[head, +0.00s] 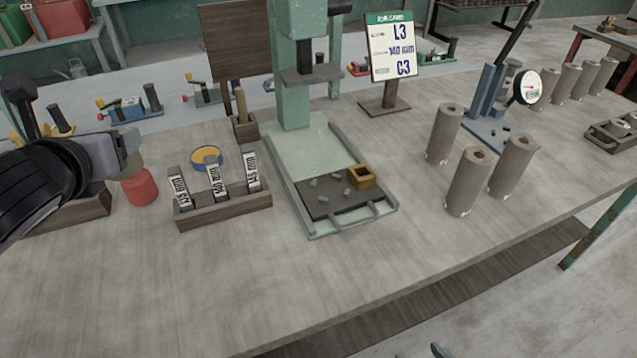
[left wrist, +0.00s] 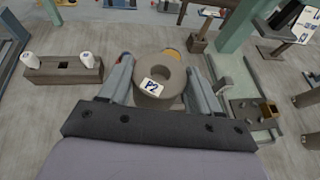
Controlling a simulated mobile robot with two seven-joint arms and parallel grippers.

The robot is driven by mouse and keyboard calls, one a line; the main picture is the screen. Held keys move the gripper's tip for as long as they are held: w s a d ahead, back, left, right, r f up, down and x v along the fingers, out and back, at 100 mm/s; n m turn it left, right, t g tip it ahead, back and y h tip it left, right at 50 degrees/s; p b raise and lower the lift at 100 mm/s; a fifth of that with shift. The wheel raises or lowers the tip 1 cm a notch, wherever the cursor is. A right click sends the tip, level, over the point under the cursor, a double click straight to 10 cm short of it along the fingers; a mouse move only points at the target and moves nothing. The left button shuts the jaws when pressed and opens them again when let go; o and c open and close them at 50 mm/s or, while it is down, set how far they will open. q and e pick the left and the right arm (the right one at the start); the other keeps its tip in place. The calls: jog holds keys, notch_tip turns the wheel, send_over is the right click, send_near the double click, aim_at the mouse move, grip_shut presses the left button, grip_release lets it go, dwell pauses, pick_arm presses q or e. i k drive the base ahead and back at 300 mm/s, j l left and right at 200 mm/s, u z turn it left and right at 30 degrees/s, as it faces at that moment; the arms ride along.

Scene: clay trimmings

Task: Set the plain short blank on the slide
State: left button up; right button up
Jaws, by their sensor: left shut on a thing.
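My left gripper (head: 122,153) is at the left of the head view, above the bench. In the left wrist view its fingers (left wrist: 160,88) are shut on a grey-brown cylindrical blank (left wrist: 172,73), which has a round hole in its top and a white label reading P2. The slide (head: 318,226) is the pale green tray under the green press, to the right of the gripper and apart from it. A dark plate (head: 330,206) on it bears several grey bits and a brass-coloured square block (head: 361,177).
A wooden rack (head: 224,213) with gauges marked 135, 140 and 145 mm stands between gripper and slide, beside a red jar (head: 140,187). Taller blanks (head: 468,182) stand right of the slide. A card (head: 393,47) reads L3, 140 mm, C3. The front bench is clear.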

aim_at(330, 190)
jog(key=i+l, duration=0.15)
jog(key=l, duration=0.25)
jog(key=i+l+z, duration=0.15)
jog(key=l, duration=0.2)
jog(key=i+l, duration=0.15)
jog(key=l, duration=0.2)
jog(key=l+z, duration=0.05)
